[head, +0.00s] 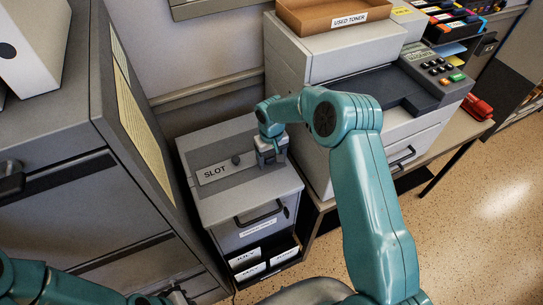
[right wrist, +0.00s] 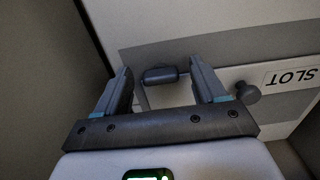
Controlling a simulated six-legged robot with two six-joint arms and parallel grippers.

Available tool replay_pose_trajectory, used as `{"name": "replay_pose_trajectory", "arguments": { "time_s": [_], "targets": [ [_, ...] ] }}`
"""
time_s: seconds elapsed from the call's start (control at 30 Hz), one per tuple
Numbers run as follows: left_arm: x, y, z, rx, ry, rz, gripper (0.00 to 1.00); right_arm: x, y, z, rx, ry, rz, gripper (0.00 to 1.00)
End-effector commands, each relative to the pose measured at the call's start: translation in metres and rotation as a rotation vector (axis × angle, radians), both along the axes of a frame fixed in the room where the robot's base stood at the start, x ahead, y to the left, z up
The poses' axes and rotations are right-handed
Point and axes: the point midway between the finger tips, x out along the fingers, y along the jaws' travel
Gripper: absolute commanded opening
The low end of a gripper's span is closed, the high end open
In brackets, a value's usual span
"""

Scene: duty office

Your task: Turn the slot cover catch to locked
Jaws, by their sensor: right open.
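The slot cover (head: 215,187) is a grey panel with a SLOT label (head: 213,172) on top of the low grey cabinet. A small dark round knob (right wrist: 247,92) stands beside the label. A dark short bar on a pale stem, which looks like the catch (right wrist: 160,74), shows in the right wrist view between my fingers. My right gripper (head: 271,158) is open over the cover's right end, one finger on each side of the bar, with gaps. It hides the catch in the head view. My left gripper (head: 165,298) is partly in view at the bottom edge; its jaws are unclear.
A tall dark grey cabinet (head: 50,130) stands close on the left. A large printer (head: 340,60) with a USED TONER box (head: 325,14) stands close on the right. The low cabinet's drawer has a dark handle (head: 258,213). Speckled floor is free at the lower right.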

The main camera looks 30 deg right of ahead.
Motion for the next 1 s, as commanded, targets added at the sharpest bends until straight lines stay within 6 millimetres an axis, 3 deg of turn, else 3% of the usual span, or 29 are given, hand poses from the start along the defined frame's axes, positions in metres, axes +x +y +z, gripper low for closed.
{"name": "replay_pose_trajectory", "arguments": {
  "time_s": [0.1, 0.27, 0.3, 0.67, 1.0],
  "targets": [
    [0.0, 0.0, 0.0, 0.0, 0.0, 0.0, 0.0, 0.0, 0.0, 0.0, 0.0, 0.0, 0.0, 0.7],
    [0.0, 0.0, 0.0, 0.0, 0.0, 0.0, 0.0, 0.0, 0.0, 0.0, 0.0, 0.0, 0.0, 0.18],
    [0.0, 0.0, 0.0, 0.0, 0.0, 0.0, 0.0, 0.0, 0.0, 0.0, 0.0, 0.0, 0.0, 0.14],
    [0.0, 0.0, -0.01, 0.0, 0.0, 0.0, 0.0, 0.0, 0.0, -0.002, 0.0, -0.001, -0.045, 0.14],
    [0.0, 0.0, -0.05, 0.0, 0.0, 0.0, 0.0, 0.001, 0.001, -0.005, -0.001, -0.002, -0.284, 0.14]
  ]
}}
